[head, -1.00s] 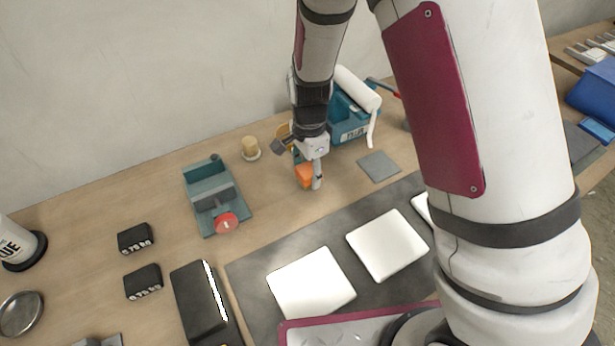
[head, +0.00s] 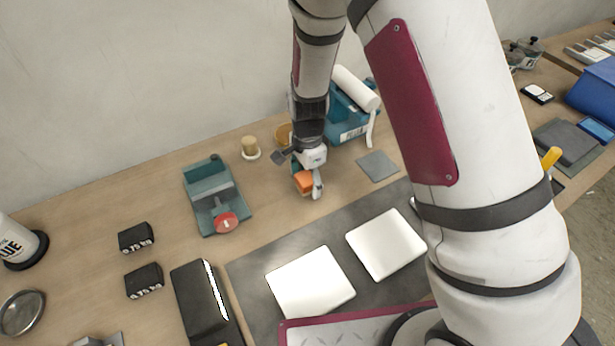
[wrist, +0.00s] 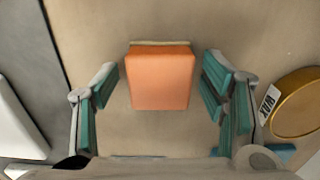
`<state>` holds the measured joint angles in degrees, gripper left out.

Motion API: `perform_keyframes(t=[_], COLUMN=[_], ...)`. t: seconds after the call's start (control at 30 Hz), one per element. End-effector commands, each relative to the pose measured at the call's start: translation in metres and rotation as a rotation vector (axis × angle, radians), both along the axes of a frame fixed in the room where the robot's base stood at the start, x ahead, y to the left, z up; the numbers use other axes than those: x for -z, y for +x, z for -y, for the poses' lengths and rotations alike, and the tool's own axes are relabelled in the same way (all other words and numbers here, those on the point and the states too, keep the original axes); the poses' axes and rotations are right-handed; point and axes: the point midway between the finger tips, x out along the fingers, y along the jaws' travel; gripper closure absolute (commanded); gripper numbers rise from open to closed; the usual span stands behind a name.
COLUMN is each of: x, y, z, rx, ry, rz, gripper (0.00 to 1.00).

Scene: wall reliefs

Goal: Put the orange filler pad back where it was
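The orange filler pad (head: 303,182) is a small orange block with a pale edge along one side. It is on the bench top behind the dark mat, partly hidden by my gripper in the head view. In the wrist view the pad (wrist: 160,78) lies between my fingers, with a clear gap on each side. My gripper (head: 309,186) is open around it and does not touch it. The teal-padded fingers of my gripper (wrist: 162,90) are spread. I cannot tell how far the fingertips are above the bench.
A tan round container (wrist: 301,103) is close beside my right finger. A teal tape dispenser-like fixture (head: 212,193) stands left, a teal bin (head: 348,122) behind. A grey square (head: 378,166) and two white pads (head: 311,282) lie nearby. Bare bench surrounds the pad.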

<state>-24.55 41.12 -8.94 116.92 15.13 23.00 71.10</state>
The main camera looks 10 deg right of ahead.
Motion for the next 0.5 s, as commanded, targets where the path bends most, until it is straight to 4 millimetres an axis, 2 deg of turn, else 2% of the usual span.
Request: perform_keyframes(t=[0.27, 0.37, 0.5], x=[-0.003, -0.012, -0.037], y=[0.0, 0.001, 0.001], z=[0.0, 0.0, -0.001], rx=[0.0, -0.001, -0.002], ry=[0.0, 0.001, 0.001], rz=[0.001, 0.002, 0.006], gripper=[0.34, 0.34, 0.34])
